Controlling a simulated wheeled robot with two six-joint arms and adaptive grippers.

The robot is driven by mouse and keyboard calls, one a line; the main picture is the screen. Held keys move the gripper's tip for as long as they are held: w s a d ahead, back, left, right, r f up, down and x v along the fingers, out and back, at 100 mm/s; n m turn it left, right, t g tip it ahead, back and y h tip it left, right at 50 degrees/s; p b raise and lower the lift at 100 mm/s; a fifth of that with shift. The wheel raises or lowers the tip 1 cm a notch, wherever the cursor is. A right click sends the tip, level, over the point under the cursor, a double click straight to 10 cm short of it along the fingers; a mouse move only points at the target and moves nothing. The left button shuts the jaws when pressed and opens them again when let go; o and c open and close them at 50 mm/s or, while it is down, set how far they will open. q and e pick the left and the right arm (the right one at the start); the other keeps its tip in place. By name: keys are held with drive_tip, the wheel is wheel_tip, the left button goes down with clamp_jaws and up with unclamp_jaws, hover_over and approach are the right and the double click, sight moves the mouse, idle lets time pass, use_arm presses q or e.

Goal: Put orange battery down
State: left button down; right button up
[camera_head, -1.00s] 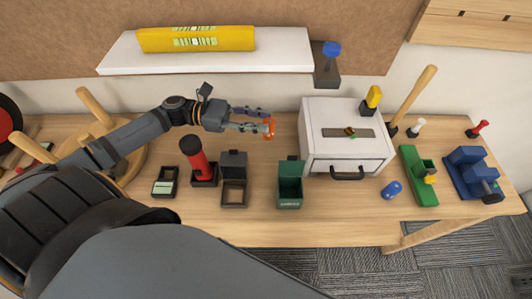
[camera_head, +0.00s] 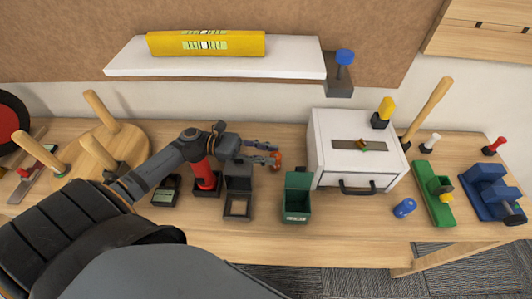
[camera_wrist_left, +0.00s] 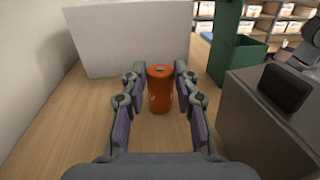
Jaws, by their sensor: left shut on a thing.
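The orange battery (camera_wrist_left: 160,90) is upright between the fingers of my left gripper (camera_wrist_left: 160,95) in the left wrist view. The gripper is shut on the battery. The battery appears low, close to the table; I cannot tell whether its base touches the wood. My right gripper does not show.
A white drawer cabinet (camera_head: 329,148) stands right of the battery. A green box (camera_head: 298,205) and a black box (camera_head: 237,204) stand in front. A red flashlight (camera_head: 205,174) is left, behind my arm. Bare wood (camera_wrist_left: 105,100) lies around the battery.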

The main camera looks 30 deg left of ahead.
use_arm(q)
drive_tip(key=c, duration=1.2)
unclamp_jaws()
drive_tip(key=shift+f, duration=0.1)
drive_tip(key=shift+o, duration=1)
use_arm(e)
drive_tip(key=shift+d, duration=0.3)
use_arm(q)
drive_tip(key=shift+a+r, duration=0.1)
drive_tip(key=shift+r, duration=0.15)
drive_tip(key=p+v, duration=0.4)
drive_tip(key=v, duration=0.3)
drive_tip(key=shift+s+a+f, duration=0.1)
drive_tip(key=shift+a, duration=0.05)
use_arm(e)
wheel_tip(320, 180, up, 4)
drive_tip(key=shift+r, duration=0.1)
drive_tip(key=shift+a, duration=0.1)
